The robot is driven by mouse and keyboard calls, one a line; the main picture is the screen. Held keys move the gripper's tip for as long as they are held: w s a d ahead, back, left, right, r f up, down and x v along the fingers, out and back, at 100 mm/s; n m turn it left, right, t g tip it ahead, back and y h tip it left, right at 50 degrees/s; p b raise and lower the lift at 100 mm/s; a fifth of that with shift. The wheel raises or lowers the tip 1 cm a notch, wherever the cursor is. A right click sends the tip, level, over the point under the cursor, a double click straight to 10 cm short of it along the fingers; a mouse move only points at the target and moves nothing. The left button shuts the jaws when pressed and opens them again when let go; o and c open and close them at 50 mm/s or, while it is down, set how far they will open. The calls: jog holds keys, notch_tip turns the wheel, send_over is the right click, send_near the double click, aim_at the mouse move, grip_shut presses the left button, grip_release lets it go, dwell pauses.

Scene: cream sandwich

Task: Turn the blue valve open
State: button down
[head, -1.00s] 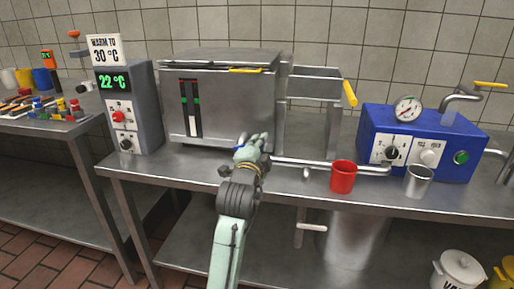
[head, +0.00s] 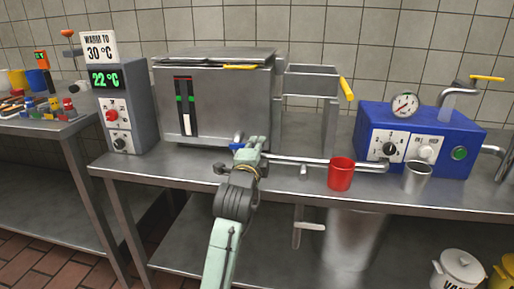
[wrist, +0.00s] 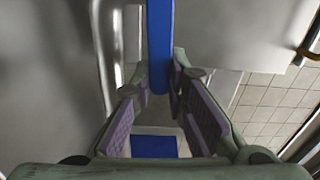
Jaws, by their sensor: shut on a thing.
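The blue valve (head: 237,146) is at the lower front of the steel vat (head: 218,105), beside the pipe. My gripper (head: 247,151) is at the valve, and its fingers hide part of the handle. In the wrist view the blue handle (wrist: 160,45) runs down from the top edge to between the fingertips. My gripper (wrist: 160,84) is shut on this handle. A second blue patch (wrist: 153,147) shows lower down between the fingers.
A steel pipe (head: 315,160) runs right from the vat to the blue pump box (head: 417,140). A red cup (head: 341,174) and a metal cup (head: 416,177) stand near the front edge. The grey control box (head: 122,108) reads 22 °C, under a "warm to 30 °C" sign.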

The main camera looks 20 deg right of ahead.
jog(key=c, duration=1.6)
grip_release()
jog(key=shift+o, duration=0.2)
jog(key=shift+s, duration=0.1)
jog(key=v, duration=1.2)
